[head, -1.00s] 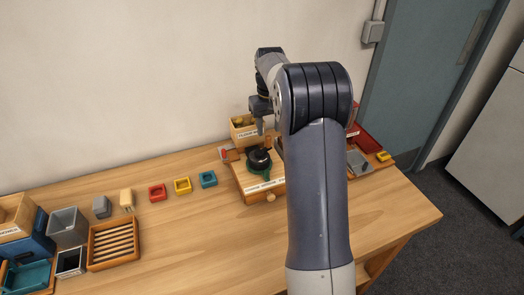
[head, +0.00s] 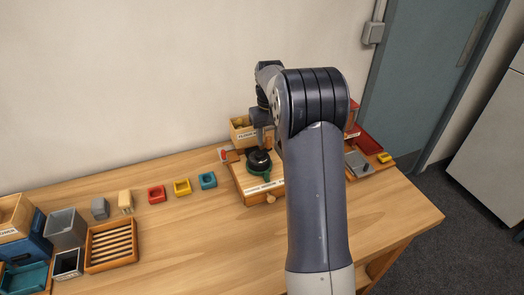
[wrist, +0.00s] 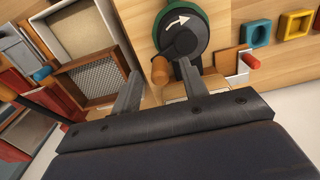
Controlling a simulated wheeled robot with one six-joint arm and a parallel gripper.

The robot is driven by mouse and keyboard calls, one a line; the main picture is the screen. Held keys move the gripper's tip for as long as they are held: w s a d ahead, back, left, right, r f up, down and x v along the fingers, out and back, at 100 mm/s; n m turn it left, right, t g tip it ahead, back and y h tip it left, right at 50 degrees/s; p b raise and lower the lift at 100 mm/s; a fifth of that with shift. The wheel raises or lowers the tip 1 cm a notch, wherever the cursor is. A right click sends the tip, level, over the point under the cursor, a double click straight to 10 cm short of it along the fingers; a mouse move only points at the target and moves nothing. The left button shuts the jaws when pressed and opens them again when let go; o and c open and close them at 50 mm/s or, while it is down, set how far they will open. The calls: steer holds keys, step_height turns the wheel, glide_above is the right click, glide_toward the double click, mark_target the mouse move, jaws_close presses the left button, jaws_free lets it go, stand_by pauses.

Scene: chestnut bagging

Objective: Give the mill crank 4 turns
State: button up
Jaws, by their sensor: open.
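The mill crank is a black disc with a white curved arrow (wrist: 182,32) inside a green ring (wrist: 205,18), at the top of the wrist view. In the head view the black and green mill (head: 259,161) sits on a wooden base (head: 247,185). The crank's brown wooden knob (wrist: 160,71) stands at the disc's edge. My gripper (wrist: 158,68) is open, with one finger on each side of the knob and a gap visible on both sides. In the head view my gripper (head: 263,137) is just above the mill, and the knob is hidden.
A wooden box (head: 242,132) stands behind the mill. Red, yellow and teal (head: 208,180) square blocks lie to its left. A mesh-bottomed wooden tray (wrist: 97,80) is beside my gripper in the wrist view. My arm hides the table right of the mill. The front table is clear.

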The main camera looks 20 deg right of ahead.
steer(key=shift+f, duration=0.1)
steer(key=shift+f+b, duration=0.45)
steer(key=shift+f, duration=0.45)
steer(key=shift+c, duration=0.2)
